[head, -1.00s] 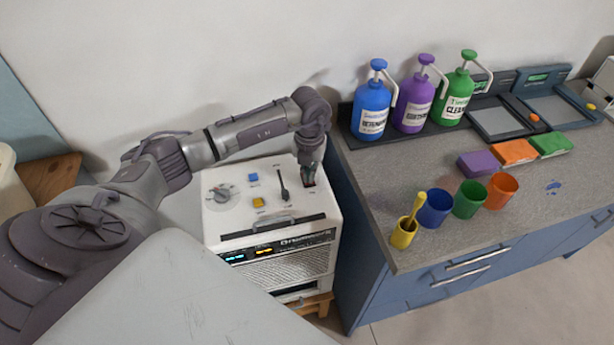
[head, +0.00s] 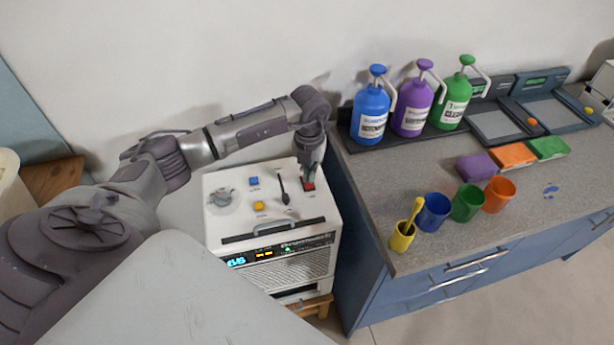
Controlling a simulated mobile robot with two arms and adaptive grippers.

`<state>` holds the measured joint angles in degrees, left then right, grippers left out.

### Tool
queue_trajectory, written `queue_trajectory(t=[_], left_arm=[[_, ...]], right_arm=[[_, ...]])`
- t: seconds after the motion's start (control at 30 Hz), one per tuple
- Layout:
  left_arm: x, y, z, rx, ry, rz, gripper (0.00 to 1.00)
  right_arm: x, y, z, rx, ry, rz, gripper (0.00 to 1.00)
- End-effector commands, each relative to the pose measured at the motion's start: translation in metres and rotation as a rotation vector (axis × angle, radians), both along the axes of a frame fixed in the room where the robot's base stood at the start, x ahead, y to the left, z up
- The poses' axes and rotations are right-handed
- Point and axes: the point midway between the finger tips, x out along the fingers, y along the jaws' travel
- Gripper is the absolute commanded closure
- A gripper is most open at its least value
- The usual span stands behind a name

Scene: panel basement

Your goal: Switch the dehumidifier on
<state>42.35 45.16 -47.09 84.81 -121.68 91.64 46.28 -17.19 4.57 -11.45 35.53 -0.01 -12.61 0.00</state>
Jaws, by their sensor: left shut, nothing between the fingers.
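The dehumidifier (head: 275,265) is a white box on a wooden stand, left of the counter. Its top carries a grey dial (head: 221,197), a blue button (head: 254,181), a yellow button (head: 258,205), a dark lever (head: 283,188) and a red switch (head: 309,186) at the right. Its front display (head: 262,255) shows lit blue and yellow figures and a green light. My left gripper (head: 307,180) is shut and empty, pointing down at the red switch. It partly hides the switch, and I cannot tell whether they touch. My right gripper is not in view.
The counter (head: 350,180) stands close on the right, with blue, purple and green pump bottles (head: 411,105), several cups (head: 435,212), coloured blocks (head: 512,156) and scales (head: 497,122). The wall is close behind the dehumidifier.

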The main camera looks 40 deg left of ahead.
Motion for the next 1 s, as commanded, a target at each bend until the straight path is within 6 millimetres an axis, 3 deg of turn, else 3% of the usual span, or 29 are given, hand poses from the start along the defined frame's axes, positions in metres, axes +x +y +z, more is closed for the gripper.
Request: queue_trajectory(t=[0.5, 1.0], left_arm=[[0.001, 0.0, 0.045, 0.001, -0.002, 0.0, 1.0], [0.0, 0.0, 0.045, 0.0, -0.001, 0.0, 1.0]], right_arm=[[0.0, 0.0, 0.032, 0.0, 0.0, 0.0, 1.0], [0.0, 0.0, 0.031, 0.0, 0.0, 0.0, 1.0]])
